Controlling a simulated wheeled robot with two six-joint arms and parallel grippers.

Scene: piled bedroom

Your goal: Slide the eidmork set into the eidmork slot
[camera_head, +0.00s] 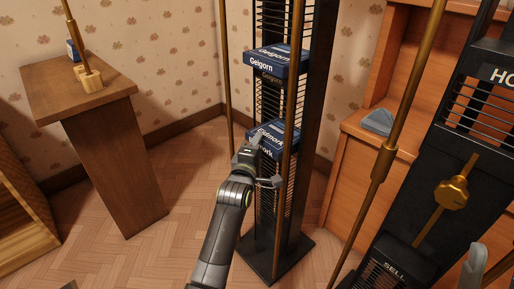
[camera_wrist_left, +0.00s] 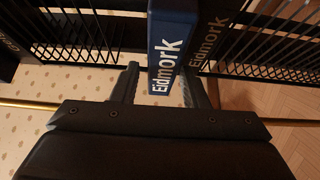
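The eidmork set is a dark blue box with white lettering (camera_head: 284,129), at mid height in a tall black wire rack. In the left wrist view the blue box (camera_wrist_left: 165,48) stands on end between my fingers, beside a black strip lettered Eidmork, the slot label (camera_wrist_left: 208,45). My left gripper (camera_head: 263,168) is at the front of the rack, just below the box. In the left wrist view its fingers (camera_wrist_left: 160,88) are apart, with a gap showing on the box's left side. How deep the box sits in the slot is hidden.
A blue Geigorn box (camera_head: 277,60) sits higher in the same rack (camera_head: 292,200). Brass poles stand close around it. A wooden stand (camera_head: 105,130) is at left, and an orange-brown shelf (camera_head: 370,150) and another black rack (camera_head: 485,110) are at right. Bare floor lies at left.

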